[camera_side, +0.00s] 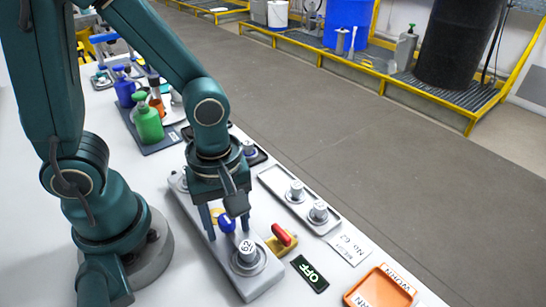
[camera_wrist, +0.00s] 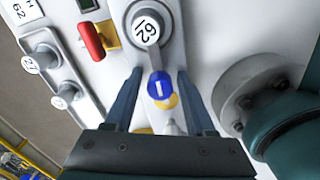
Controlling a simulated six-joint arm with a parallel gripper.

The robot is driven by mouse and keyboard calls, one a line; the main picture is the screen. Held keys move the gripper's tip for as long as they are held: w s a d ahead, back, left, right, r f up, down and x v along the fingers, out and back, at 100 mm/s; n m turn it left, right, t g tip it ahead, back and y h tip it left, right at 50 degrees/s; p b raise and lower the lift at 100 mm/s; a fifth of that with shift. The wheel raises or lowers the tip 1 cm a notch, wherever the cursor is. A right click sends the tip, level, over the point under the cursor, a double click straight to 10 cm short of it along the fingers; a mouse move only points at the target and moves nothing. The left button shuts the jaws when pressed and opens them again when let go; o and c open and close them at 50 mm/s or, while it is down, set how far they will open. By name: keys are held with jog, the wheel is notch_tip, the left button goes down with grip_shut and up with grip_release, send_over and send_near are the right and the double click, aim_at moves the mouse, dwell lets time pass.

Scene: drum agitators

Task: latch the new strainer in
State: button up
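A grey strainer (camera_side: 246,252) with a white cap marked 62 sits in a round seat at the near end of a long grey housing (camera_side: 199,228). Its cap also shows at the top of the wrist view (camera_wrist: 147,28). A blue ball knob (camera_wrist: 159,85) with a white mark stands beside it, on the side towards my gripper; a grey bar seems to run between them. The knob also shows in the side view (camera_side: 226,223). My gripper (camera_wrist: 159,74) is open, its fingers on either side of the knob with gaps to both. A yellow piece (camera_wrist: 166,102) lies partly hidden behind the knob.
A red handle (camera_side: 281,234) on a yellow base stands close beside the strainer, near an OFF display (camera_side: 310,273). A grey tray (camera_side: 270,180) holds two capped parts, one marked 27 (camera_wrist: 30,65). An orange WORN tray (camera_side: 366,297) and a MESH 62 card (camera_side: 350,249) lie nearby.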

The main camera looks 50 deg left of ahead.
aim_at(226, 218)
jog(key=shift+r, duration=0.1)
jog(key=shift+r, duration=2.95)
jog(key=shift+w+a+r, duration=0.1)
jog(key=shift+w+r, duration=0.05)
jog(key=a+r+m+t, duration=0.4)
jog(key=r+m+t, duration=0.1)
jog(key=m, duration=0.9)
jog(key=shift+w+a+r+t, duration=0.15)
jog(key=shift+w+r+t, duration=0.15)
jog(key=shift+r, duration=0.35)
